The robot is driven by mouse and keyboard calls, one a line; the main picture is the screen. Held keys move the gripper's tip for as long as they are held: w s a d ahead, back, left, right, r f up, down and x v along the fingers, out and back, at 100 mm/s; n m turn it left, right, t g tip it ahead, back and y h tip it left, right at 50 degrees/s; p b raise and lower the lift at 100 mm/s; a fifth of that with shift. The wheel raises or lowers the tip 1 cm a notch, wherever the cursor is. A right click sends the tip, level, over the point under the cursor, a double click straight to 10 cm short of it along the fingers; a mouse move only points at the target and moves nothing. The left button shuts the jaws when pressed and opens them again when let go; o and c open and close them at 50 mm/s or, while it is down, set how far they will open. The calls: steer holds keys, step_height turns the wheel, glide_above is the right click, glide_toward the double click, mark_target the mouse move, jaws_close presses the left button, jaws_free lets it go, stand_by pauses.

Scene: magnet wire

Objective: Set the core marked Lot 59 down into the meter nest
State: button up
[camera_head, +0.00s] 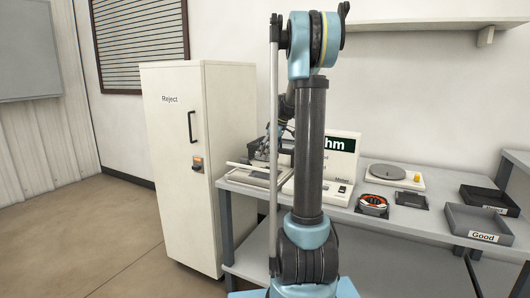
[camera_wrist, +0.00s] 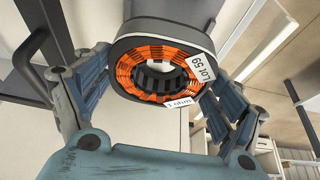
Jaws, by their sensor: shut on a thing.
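The core marked Lot 59 (camera_wrist: 121,68) is a ring of orange windings in a dark grey body with a toothed hole. White tags on it read "Lot 59" and "1 ohm". My gripper (camera_wrist: 155,77) is shut on it, a blue-grey finger at each side. In the head view my gripper (camera_head: 276,146) is partly hidden behind my arm, above the left end of the bench, and the core cannot be made out there. The white meter (camera_head: 342,178) stands beside it, its display partly covered by my arm. I cannot clearly make out the nest.
A second orange-wound core (camera_head: 373,205) sits on the grey bench, next to a dark square pad (camera_head: 411,200). A turntable-like device (camera_head: 388,172) stands behind. A tray marked Good (camera_head: 482,238) and a black tray (camera_head: 489,199) are at right. A white Reject cabinet (camera_head: 175,180) stands left.

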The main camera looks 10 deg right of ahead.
mark_target(273, 153)
steer(key=shift+x, duration=0.9)
steer(key=shift+s+d+f, duration=0.1)
steer(key=shift+s+f, duration=0.05)
steer(key=shift+f, duration=1.95)
steer(key=shift+f, duration=0.9)
steer(key=o, duration=1.7)
steer(key=shift+c, duration=0.2)
steer(key=shift+s, duration=0.1)
steer(key=shift+v, duration=2.55)
steer(key=v, duration=1.1)
steer(key=shift+r, duration=0.45)
